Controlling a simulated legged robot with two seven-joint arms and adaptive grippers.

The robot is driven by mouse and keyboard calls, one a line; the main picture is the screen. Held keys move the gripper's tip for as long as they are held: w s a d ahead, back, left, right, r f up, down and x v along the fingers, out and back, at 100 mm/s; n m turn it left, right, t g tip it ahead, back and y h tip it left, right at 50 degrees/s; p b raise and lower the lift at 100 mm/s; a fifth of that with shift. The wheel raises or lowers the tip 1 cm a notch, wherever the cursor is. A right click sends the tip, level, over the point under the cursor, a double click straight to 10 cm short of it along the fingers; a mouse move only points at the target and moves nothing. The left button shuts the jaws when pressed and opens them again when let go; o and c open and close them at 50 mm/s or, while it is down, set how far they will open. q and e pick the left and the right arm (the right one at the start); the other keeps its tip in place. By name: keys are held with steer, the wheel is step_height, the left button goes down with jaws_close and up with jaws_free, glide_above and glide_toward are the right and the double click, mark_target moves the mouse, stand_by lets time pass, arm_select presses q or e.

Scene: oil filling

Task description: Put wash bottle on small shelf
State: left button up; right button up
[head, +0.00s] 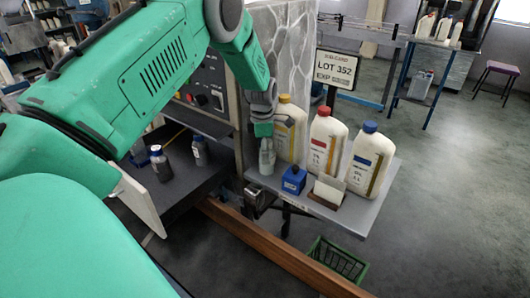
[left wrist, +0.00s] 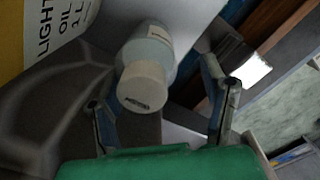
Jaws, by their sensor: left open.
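A small pale grey bottle (head: 266,158), which looks like the wash bottle, stands at the left end of the grey shelf (head: 345,222). In the left wrist view the bottle (left wrist: 143,75) shows its whitish cap towards the camera. My left gripper (head: 265,136) is right above and around the bottle's top. Its two fingers are spread apart, one on each side of the bottle, in the left wrist view (left wrist: 163,98). A clear gap shows on the right side; contact on the left cannot be told. My right gripper is not in view.
Yellow-capped (head: 289,130), red-capped (head: 323,143) and blue-capped (head: 369,158) oil jugs stand along the shelf. A blue block (head: 294,180) and a card holder (head: 327,190) are in front of them. Two small bottles stand in the dark bay at left. A green crate (head: 338,260) is on the floor.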

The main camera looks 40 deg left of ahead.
arm_select(q)
steer(key=r, duration=0.3)
steer(key=a+r+b, duration=0.1)
steer(key=r, duration=0.2)
steer(key=shift+a, duration=0.1)
steer(key=r, duration=0.4)
steer(key=shift+d+r+b, duration=0.2)
steer(key=shift+d+b, duration=0.1)
steer(key=shift+b, duration=0.1)
steer(key=shift+s+a+r, duration=0.1)
steer(key=shift+a+r, duration=0.15)
steer(key=shift+r, duration=0.15)
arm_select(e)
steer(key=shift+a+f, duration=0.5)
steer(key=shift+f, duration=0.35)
